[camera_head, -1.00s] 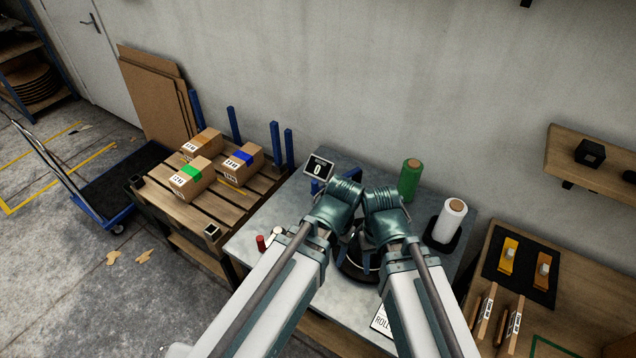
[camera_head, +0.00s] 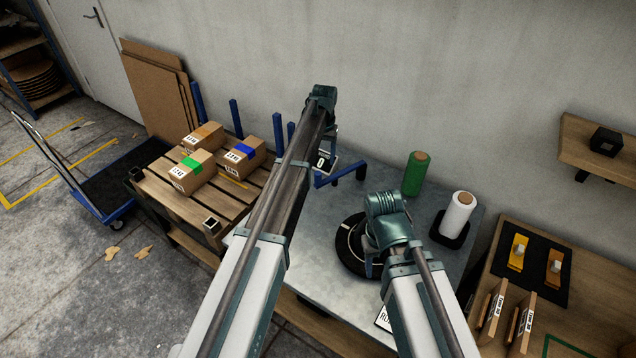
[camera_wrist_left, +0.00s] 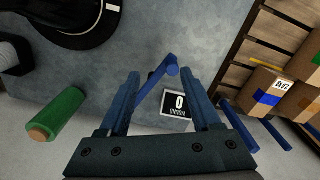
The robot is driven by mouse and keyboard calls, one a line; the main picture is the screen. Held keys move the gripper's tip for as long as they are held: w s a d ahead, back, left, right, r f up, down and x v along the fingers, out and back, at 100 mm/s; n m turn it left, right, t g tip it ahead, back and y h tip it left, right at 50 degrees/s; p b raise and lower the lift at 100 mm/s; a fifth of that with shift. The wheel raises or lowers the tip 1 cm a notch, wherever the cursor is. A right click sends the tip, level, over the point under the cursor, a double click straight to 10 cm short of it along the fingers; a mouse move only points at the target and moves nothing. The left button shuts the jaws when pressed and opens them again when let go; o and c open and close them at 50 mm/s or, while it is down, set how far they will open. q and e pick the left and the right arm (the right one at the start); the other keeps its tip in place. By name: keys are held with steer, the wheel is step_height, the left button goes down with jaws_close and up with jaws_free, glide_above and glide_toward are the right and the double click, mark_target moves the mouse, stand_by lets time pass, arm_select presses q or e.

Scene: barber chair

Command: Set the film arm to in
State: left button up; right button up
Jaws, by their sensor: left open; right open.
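The film arm (camera_head: 340,177) is a blue bar with a short upright end, at the back of the grey table (camera_head: 425,285). In the left wrist view the film arm (camera_wrist_left: 155,83) runs at a slant between the fingers of my left gripper (camera_wrist_left: 160,88). The gripper is open; I cannot tell whether a finger touches the bar. In the head view my left arm hides its fingertips. My right gripper (camera_head: 375,258) is over the black round turntable (camera_head: 349,246), its fingers mostly hidden.
A small display (camera_head: 323,162) reading 0 stands beside the film arm. A green roll (camera_head: 415,174) and a white roll (camera_head: 457,214) stand to the right. Boxes (camera_head: 191,171) sit on a pallet rack at the left. The wall is close behind.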

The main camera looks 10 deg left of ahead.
mark_target(318, 173)
arm_select(q)
steer(key=w, duration=0.1)
steer(key=w+a, duration=0.2)
steer(key=w, duration=0.1)
steer(key=shift+a+f, duration=0.2)
steer(key=shift+f, duration=0.1)
steer(key=shift+s, duration=0.1)
step_height(318, 173, down, 14)
steer(key=b, duration=1.4)
steer(key=shift+r, duration=0.15)
jaws_close()
